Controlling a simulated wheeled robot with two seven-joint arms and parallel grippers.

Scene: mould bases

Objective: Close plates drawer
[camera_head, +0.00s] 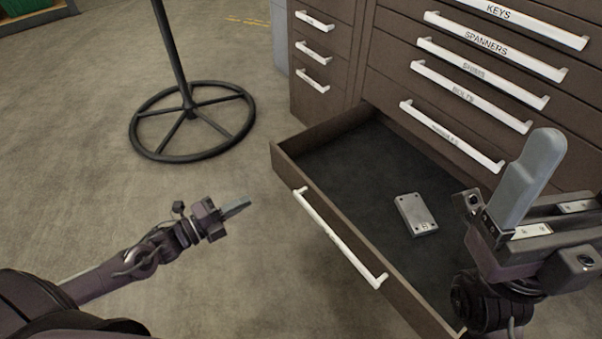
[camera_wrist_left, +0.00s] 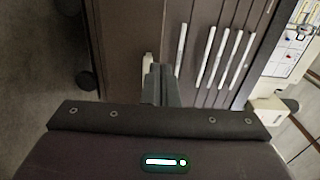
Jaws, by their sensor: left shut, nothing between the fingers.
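The open drawer (camera_head: 345,245) is brown with a dark lining and a white bar handle (camera_head: 338,238). Its label is too small to read. A grey metal plate (camera_head: 416,214) with holes lies inside it. My left gripper (camera_head: 237,207) is shut and empty, in the air to the left of the drawer front, apart from the handle in the head view. Its fingers (camera_wrist_left: 161,84) also show in the left wrist view, with a pale handle end just beside them. My right gripper (camera_head: 532,178) is over the drawer's right side, hiding part of it; its jaw gap is unclear.
The brown cabinet (camera_head: 385,62) has several shut drawers above, labelled keys, spanners and others, and a narrow column of small drawers at its left. A black round stand base (camera_head: 190,118) is on the floor further left. The floor before the drawer is clear.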

